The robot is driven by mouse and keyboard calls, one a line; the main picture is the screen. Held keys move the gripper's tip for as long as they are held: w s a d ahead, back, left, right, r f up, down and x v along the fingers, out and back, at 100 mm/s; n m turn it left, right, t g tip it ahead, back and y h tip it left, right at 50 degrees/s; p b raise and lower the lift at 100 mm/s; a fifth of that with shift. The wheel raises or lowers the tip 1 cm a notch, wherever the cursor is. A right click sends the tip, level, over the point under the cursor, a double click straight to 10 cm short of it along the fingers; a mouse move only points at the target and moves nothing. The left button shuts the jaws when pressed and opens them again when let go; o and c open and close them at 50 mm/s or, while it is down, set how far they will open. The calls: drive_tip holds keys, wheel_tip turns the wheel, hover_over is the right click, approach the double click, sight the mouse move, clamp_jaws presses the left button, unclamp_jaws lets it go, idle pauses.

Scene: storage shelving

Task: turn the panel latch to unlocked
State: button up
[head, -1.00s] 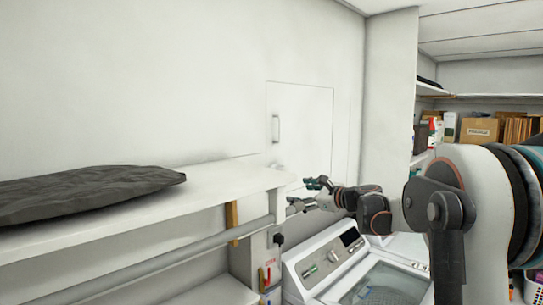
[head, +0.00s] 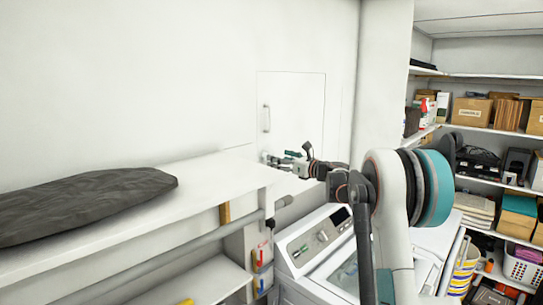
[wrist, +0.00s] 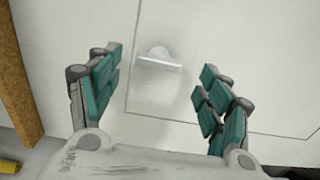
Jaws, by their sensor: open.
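The white panel (head: 300,105) is set in the wall beyond the shelf, with a vertical handle (head: 266,118) near its left edge. In the wrist view the panel (wrist: 255,45) shows its left and lower seams. The latch (wrist: 158,62) is a small white piece with a rounded hub and a bar lying nearly level, near the panel's lower left corner. My gripper (head: 282,158) is open and empty in front of that corner. In the wrist view its fingers (wrist: 160,68) stand on either side of the latch, apart from it. The exact gap in depth is unclear.
A white shelf (head: 215,185) with a dark folded item (head: 90,200) lies to the left, its end close to my gripper. A washing machine (head: 310,240) stands below. Stocked shelves (head: 490,132) are at right. A brown wooden strip (wrist: 18,75) shows left in the wrist view.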

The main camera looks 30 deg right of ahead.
sight(265, 156)
drive_tip(key=shift+p+x, duration=0.4)
drive_tip(key=shift+x, duration=2.05)
drive_tip(key=c, duration=1.1)
